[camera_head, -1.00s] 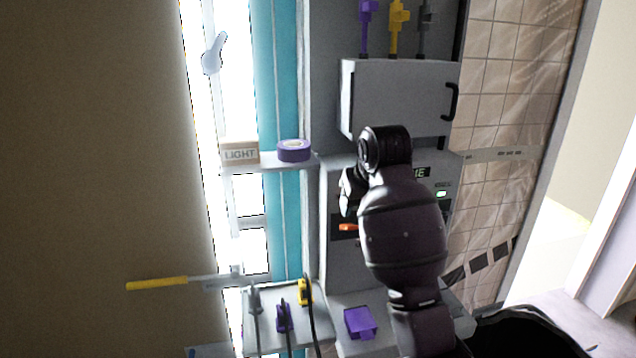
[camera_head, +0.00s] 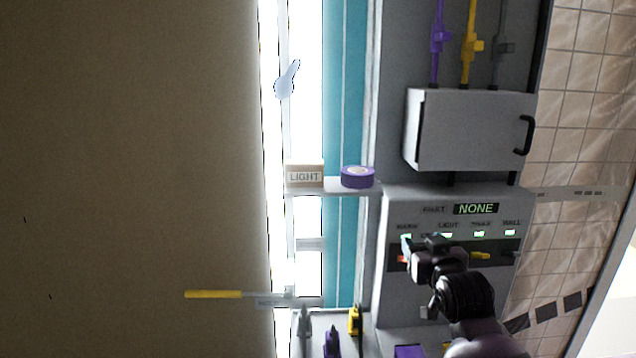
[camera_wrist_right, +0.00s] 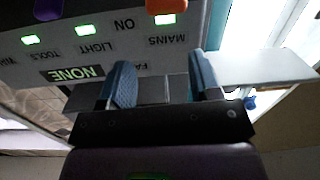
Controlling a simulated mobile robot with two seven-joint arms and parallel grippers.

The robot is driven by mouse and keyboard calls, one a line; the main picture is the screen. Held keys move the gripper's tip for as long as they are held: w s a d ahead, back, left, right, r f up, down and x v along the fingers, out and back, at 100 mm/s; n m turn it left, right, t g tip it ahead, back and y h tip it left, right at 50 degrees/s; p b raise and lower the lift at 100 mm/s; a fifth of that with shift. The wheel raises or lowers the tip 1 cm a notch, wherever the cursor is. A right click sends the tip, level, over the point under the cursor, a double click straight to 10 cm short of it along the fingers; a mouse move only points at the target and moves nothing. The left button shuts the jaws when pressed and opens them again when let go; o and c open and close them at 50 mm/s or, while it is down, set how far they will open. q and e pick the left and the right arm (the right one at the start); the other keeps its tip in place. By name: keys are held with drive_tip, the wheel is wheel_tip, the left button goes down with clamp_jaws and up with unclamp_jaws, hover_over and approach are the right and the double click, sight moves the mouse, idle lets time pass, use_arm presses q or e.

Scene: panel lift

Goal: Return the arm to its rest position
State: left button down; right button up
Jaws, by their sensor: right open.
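My right gripper (camera_head: 420,246) is in front of the grey switch panel (camera_head: 400,290) in the head view, near the orange switch (camera_head: 402,259). In the right wrist view its two blue-padded fingers (camera_wrist_right: 160,85) stand apart with nothing between them. The panel carries a display (camera_head: 476,209) reading NONE and a row of lit green lamps labelled MAINS, LIGHT, TOOLS and WALL. A yellow switch (camera_head: 480,256) shows to the right of my gripper. The arm hides part of the panel's lower half. My left gripper is not in view.
A small shelf (camera_head: 335,187) left of the panel holds a LIGHT block (camera_head: 304,174) and a purple tape roll (camera_head: 357,177). A grey cabinet (camera_head: 465,130) is above the panel. A yellow-handled bar (camera_head: 213,294) sticks out at the lower left. Plugs stand below.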

drive_tip(key=s+d+f+g, duration=0.2)
drive_tip(key=s+d+f, duration=0.1)
drive_tip(key=s+f, duration=1.4)
drive_tip(key=s+d+f+g+h+b, duration=0.1)
drive_tip(key=s+d+f+g, duration=0.2)
drive_tip(key=s+f, duration=1.4)
drive_tip(key=shift+d+f+m+g, duration=0.3)
drive_tip(key=shift+f+m, duration=0.1)
drive_tip(key=shift+f, duration=0.5)
